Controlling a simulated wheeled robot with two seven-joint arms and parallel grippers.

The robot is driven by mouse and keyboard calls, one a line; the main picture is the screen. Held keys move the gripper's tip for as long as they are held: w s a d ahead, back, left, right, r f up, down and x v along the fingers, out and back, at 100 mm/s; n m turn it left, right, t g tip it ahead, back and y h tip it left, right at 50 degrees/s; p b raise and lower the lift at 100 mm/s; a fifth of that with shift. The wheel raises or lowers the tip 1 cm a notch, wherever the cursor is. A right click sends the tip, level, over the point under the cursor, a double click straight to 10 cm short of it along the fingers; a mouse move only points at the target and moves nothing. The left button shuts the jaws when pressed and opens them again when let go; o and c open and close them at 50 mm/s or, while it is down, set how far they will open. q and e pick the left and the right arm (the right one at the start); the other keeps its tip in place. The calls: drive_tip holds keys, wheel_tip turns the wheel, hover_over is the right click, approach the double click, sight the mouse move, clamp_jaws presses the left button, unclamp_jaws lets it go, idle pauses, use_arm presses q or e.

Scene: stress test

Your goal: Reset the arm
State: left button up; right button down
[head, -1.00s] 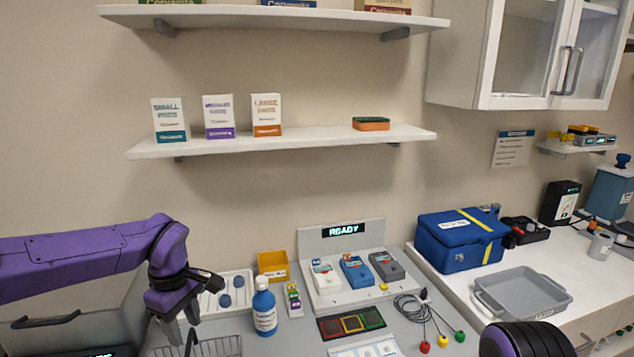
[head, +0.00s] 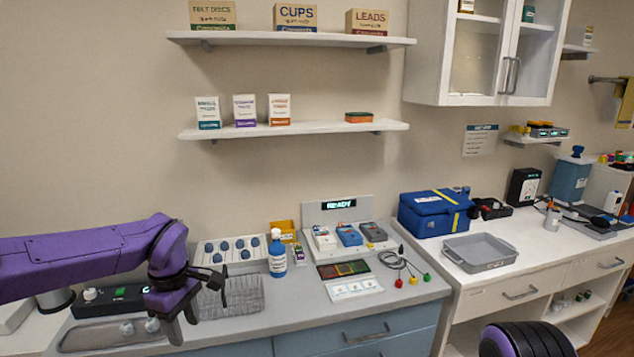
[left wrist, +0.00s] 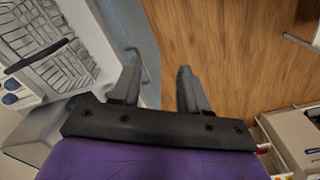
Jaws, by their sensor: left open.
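My left arm (head: 80,258), purple with black joints, reaches in from the left in the head view. Its gripper (head: 182,322) points downward in front of the counter's left part, beside the wire rack (head: 235,296) in the picture. In the left wrist view the two fingers of this gripper (left wrist: 157,82) are apart with nothing between them. Wooden floor and the counter's edge show beyond them. A black and purple part of my right arm (head: 525,340) shows at the bottom right of the head view. My right gripper is out of frame.
The grey counter (head: 300,318) holds a blue-capped bottle (head: 277,255), a metal tray (head: 110,335) and a device reading READY (head: 338,204). A white counter at right holds a blue bag (head: 432,215) and a grey tray (head: 480,253). Wooden floor (left wrist: 235,60) is clear.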

use_arm(q)
drive_tip(key=a+f+n+t+y, duration=0.35)
drive_tip(key=a+f+y, duration=0.3)
drive_tip(key=f, duration=0.35)
drive_tip(key=s+d+f+m+t+b, duration=0.1)
drive_tip(key=s+f+m, duration=0.1)
drive_tip(key=f, duration=0.4)
drive_tip(key=s+d+f+m+t, duration=0.1)
drive_tip(key=s+f+m+t, duration=0.15)
drive_tip(key=f, duration=0.25)
drive_tip(key=s+f+m+g+h, duration=0.1)
drive_tip(key=s+f, duration=0.3)
drive_tip(key=s, duration=0.4)
drive_tip(key=s+f+m+g+h+b, duration=0.1)
drive_tip(key=s+f+m, duration=0.2)
drive_tip(key=s, duration=0.6)
drive_tip(key=s+f+m+g+h, duration=0.1)
drive_tip(key=s+f+m, duration=0.2)
drive_tip(key=s+f, duration=0.4)
drive_tip(key=shift+s+d+g, duration=0.25)
drive_tip(key=shift+s+g, duration=0.15)
drive_tip(key=shift+s, duration=0.3)
